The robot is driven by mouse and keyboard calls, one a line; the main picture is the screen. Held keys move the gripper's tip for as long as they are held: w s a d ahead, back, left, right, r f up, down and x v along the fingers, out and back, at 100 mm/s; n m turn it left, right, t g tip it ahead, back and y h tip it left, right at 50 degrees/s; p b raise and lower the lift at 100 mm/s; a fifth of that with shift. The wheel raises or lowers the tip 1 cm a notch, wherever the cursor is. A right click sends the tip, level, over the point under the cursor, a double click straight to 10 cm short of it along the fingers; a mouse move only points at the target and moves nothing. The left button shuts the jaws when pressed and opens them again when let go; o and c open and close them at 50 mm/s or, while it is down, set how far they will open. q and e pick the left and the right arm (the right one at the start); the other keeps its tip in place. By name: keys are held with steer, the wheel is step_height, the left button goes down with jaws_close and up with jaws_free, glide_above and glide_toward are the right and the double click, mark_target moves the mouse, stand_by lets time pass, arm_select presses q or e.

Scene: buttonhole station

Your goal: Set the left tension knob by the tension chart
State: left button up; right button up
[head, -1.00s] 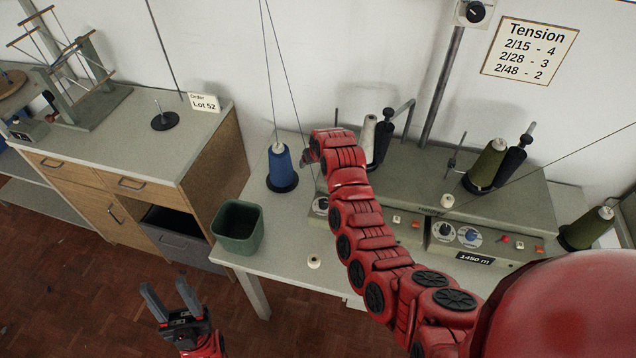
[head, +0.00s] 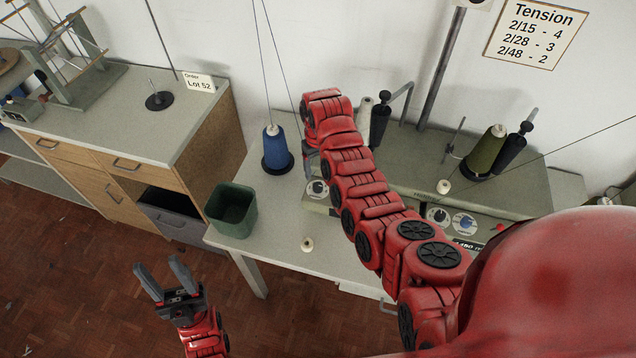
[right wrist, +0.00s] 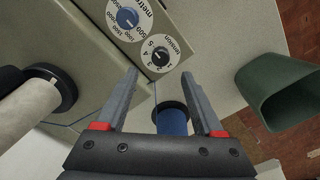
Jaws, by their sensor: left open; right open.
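The left tension knob (right wrist: 160,56) is a small dark knob on a white, numbered dial marked tension, on the machine's front. Its setting is too small to read surely. The dial shows in the head view (head: 317,188), just below my right gripper. My right gripper (right wrist: 160,77) is open and empty, its fingertips short of the dial and apart from it. In the head view my own arm largely hides it. The tension chart (head: 535,32) on the wall reads 2/15 - 4, 2/28 - 3, 2/48 - 2. My left gripper (head: 164,270) is open and empty over the floor.
A blue dial (right wrist: 126,17) marked metres sits beside the tension dial. A blue cone (head: 275,145) and a green bin (head: 232,208) stand left of the machine. A card reading Lot 52 (head: 198,82) stands on the cabinet. An olive cone (head: 485,152) stands on the machine.

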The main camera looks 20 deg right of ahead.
mark_target(318, 185)
step_height(318, 185, down, 6)
steer(key=shift+f, duration=0.15)
steer(key=shift+s+f, duration=0.1)
steer(key=shift+f, duration=0.65)
jaws_close()
